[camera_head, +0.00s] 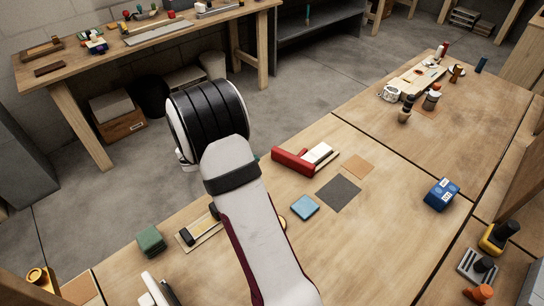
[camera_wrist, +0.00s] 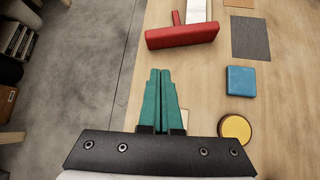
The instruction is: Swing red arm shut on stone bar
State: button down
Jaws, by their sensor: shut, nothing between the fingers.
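The red arm (camera_head: 293,162) is a thick red bar on the wooden table. It stands out crosswise at the near end of the pale stone bar (camera_head: 318,153), rather than lying along it. In the wrist view the red arm (camera_wrist: 182,37) lies ahead of my fingertips, with the pale bar (camera_wrist: 198,10) beyond it, cut off by the top edge. A thinner red piece runs beside the pale bar. My gripper (camera_wrist: 160,72) has teal fingers, shut together and empty, short of the red arm and apart from it. In the head view my wrist hides most of the fingers.
A blue block (camera_wrist: 241,81) and a yellow round piece (camera_wrist: 235,128) lie right of my fingers. A dark grey mat (camera_head: 339,192) and a tan mat (camera_head: 358,166) lie flat near the red arm. A green block (camera_head: 151,240) sits near the table's left edge.

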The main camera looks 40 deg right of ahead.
aim_at(277, 149)
jog(key=d+f+n, duration=0.1)
jog(key=f, duration=0.1)
jog(key=d+f+n, duration=0.1)
jog(key=d+f, duration=0.1)
jog(key=f, duration=0.1)
jog(key=d+f, duration=0.1)
jog(key=f, duration=0.1)
jog(key=shift+w+d+f+n, duration=0.25)
jog(key=shift+w+d+n, duration=0.1)
jog(key=shift+n, duration=0.05)
jog(key=d, duration=0.1)
jog(key=w+d, duration=0.1)
jog(key=d, duration=0.1)
jog(key=shift+d+f, duration=0.2)
jog(key=shift+d, duration=0.5)
jog(key=shift+w+d, duration=0.2)
jog(key=shift+w+d+m+g, duration=0.15)
jog(key=shift+w+d+m, duration=0.2)
jog(key=shift+d, duration=0.4)
jog(key=shift+w+d+m+g, duration=0.15)
jog(key=shift+w+d+m, duration=0.15)
jog(key=shift+d, duration=0.45)
